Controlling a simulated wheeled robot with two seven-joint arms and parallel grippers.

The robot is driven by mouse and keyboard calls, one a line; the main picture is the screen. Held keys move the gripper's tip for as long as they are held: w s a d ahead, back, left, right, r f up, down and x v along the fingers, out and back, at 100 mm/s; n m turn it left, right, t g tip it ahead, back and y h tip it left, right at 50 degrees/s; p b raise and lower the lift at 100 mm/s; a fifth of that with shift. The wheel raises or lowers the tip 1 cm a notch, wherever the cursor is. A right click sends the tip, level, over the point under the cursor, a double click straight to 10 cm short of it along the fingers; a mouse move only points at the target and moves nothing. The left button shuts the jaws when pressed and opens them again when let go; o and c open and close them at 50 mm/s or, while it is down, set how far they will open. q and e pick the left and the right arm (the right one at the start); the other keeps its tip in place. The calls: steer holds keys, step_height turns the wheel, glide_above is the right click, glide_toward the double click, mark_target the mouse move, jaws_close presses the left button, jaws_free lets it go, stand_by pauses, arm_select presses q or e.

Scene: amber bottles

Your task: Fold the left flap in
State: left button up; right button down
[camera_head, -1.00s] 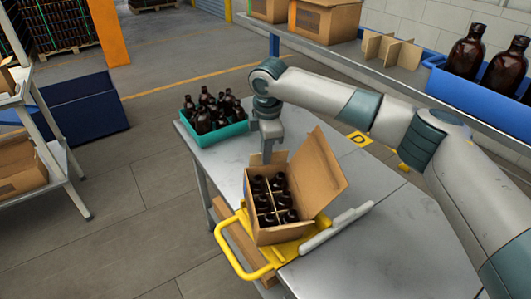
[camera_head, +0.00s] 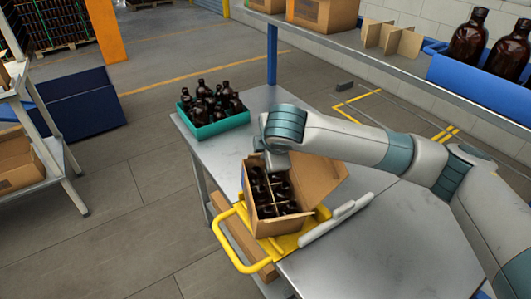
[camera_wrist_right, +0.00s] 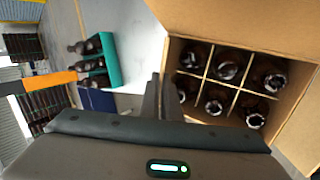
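The open cardboard box (camera_head: 265,228) stands on the yellow-handled fixture (camera_head: 290,243), with dark bottles (camera_head: 268,192) in its divider cells. A large flap (camera_head: 318,178) stands out on its right side; it fills the top of the right wrist view (camera_wrist_right: 240,22). I cannot make out a separate left flap. My right gripper (camera_head: 275,162) is at the box's far left corner, partly hidden behind its own wrist. In the right wrist view its fingers (camera_wrist_right: 158,98) are close together beside the box wall, with nothing seen between them. My left gripper is out of view.
A teal crate of bottles (camera_head: 213,128) stands at the table's far left. The grey table (camera_head: 400,235) is clear to the right of the box. A shelf behind holds a cardboard divider (camera_head: 392,40) and a blue bin of large bottles (camera_head: 475,95).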

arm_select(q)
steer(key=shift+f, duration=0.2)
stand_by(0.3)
arm_select(e)
steer(key=c, duration=2)
jaws_free()
steer(key=shift+s, duration=0.1)
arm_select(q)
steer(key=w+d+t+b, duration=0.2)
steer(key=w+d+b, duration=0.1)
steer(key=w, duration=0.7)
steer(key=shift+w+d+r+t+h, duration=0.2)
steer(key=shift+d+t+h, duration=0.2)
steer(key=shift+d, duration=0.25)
arm_select(e)
steer(key=v, duration=1.7)
steer(key=shift+s+d+f, duration=0.1)
steer(key=shift+s, duration=0.25)
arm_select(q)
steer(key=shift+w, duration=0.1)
